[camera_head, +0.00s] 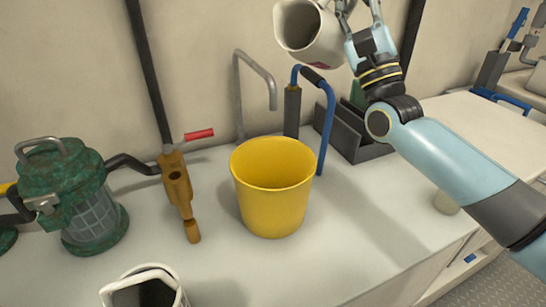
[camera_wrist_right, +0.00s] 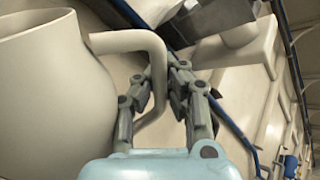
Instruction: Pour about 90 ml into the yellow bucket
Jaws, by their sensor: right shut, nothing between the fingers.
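The yellow bucket (camera_head: 272,200) stands upright on the pale counter, and the visible part of its inside looks empty. A cream jug (camera_head: 312,38) is up in the air behind and right of the bucket, tilted with its mouth toward the left. My right gripper (camera_head: 358,10) is at the jug's handle side, with its fingers shut. In the right wrist view the jug (camera_wrist_right: 45,95) fills the left, and its handle (camera_wrist_right: 125,42) curves down by the fingers of the gripper (camera_wrist_right: 162,72). No stream shows, and the jug's contents cannot be seen. My left gripper is out of view.
A green lantern-like canister (camera_head: 92,205) and a brown tool with a red lever (camera_head: 180,195) stand left of the bucket. A grey bent pipe (camera_head: 255,72) and a blue-handled pump (camera_head: 328,115) are behind it. A white open container (camera_head: 118,291) is at the front.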

